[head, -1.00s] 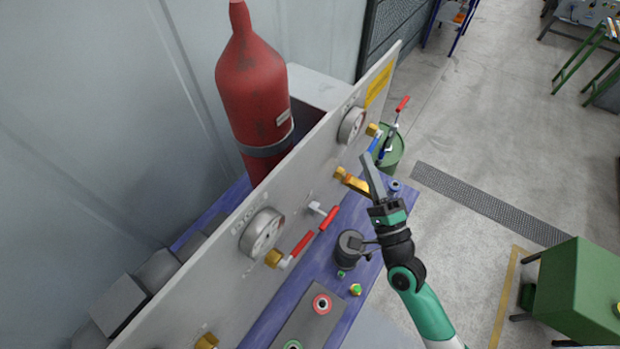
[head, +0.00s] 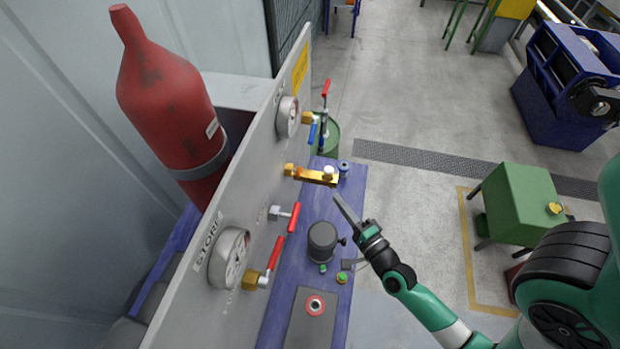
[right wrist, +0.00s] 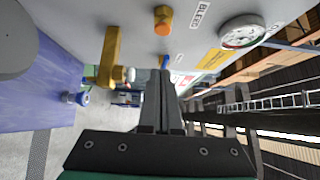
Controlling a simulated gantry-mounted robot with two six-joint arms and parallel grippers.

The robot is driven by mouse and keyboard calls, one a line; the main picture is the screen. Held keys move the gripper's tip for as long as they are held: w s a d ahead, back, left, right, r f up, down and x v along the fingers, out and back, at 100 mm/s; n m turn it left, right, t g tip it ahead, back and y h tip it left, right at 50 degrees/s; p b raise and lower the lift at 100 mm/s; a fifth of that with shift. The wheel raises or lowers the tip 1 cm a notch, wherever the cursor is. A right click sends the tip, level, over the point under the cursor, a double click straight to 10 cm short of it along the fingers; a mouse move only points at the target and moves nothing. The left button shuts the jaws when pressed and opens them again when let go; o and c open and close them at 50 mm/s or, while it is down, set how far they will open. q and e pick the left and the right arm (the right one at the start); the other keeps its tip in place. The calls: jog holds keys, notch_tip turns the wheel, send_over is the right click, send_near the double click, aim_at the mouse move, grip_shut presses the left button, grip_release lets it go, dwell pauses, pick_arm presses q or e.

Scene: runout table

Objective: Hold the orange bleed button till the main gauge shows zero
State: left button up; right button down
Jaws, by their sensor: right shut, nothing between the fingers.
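The orange bleed button (right wrist: 163,28) sits in a brass fitting on the grey panel, below its BLEED label, in the right wrist view. Nothing touches it. A round gauge (right wrist: 242,32) with red and green dial marks is beyond the label; this far gauge (head: 287,117) shows edge-on in the head view. Its reading is too small to tell. My right gripper (head: 336,198) is shut and empty, in front of the panel above the bench's outer side. Its closed fingers (right wrist: 161,75) point past the button, apart from it. My left gripper is not in view.
A brass bar (head: 317,177) with a white knob juts from the panel near my fingertips. A STORE gauge (head: 230,258), red levers (head: 275,253) and a dark cylinder (head: 322,240) are nearer. A red bottle (head: 172,105) stands behind the panel.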

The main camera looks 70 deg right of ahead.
aim_at(299, 172)
pick_arm(q)
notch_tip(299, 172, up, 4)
jog(key=p, duration=0.4)
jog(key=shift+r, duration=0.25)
pick_arm(e)
jog(key=w+d, duration=0.3)
jog(key=w, duration=0.7)
jog(key=shift+w+d, duration=0.25)
jog(key=shift+d, duration=0.1)
